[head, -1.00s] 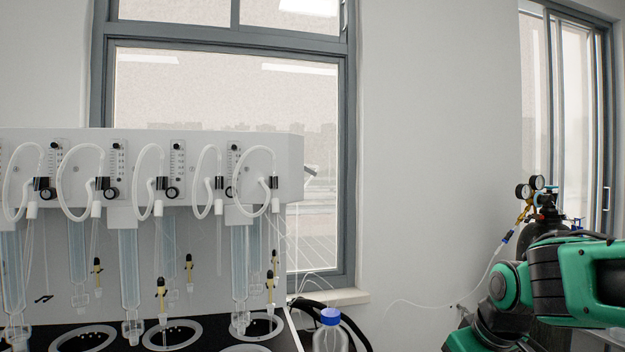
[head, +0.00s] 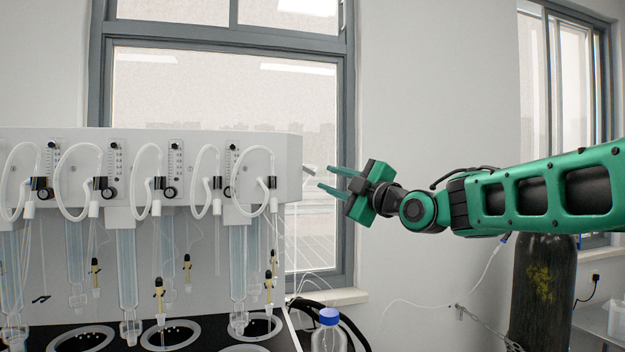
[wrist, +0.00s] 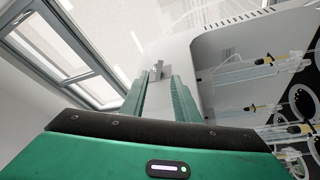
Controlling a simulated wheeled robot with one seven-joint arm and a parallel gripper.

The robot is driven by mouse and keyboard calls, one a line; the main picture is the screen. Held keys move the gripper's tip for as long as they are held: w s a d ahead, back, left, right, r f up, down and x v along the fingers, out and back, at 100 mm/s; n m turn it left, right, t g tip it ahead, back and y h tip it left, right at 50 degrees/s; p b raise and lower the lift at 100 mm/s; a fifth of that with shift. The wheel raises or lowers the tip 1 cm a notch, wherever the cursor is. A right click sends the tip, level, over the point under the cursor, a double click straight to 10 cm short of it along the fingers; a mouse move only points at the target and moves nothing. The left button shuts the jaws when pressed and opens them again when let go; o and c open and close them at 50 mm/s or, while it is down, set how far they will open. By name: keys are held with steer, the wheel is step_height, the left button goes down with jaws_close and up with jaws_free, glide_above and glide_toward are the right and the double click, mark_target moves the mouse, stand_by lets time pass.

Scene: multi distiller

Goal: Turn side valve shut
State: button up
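The side valve (head: 309,170) is a small grey lever on the right side wall of the white distiller (head: 275,145). In the wrist view the valve (wrist: 157,70) shows ahead, between the two green fingers. My gripper (head: 324,177) is open and empty just right of the valve in the head view, pointing left toward it. In the wrist view my gripper (wrist: 157,82) has a clear gap between its fingers. The fingertips appear close to the valve but apart from it. The exact depth between them is hard to tell.
Glass columns and white tubes line the distiller's front. A blue-capped bottle (head: 329,335) and black hoses stand at its lower right. A window (head: 330,225) is behind the gripper. A dark gas cylinder (head: 541,285) stands at the right, below my arm.

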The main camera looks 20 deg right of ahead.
mark_target(310, 172)
steer(key=x, duration=0.8)
steer(key=shift+f, duration=0.15)
jaws_close()
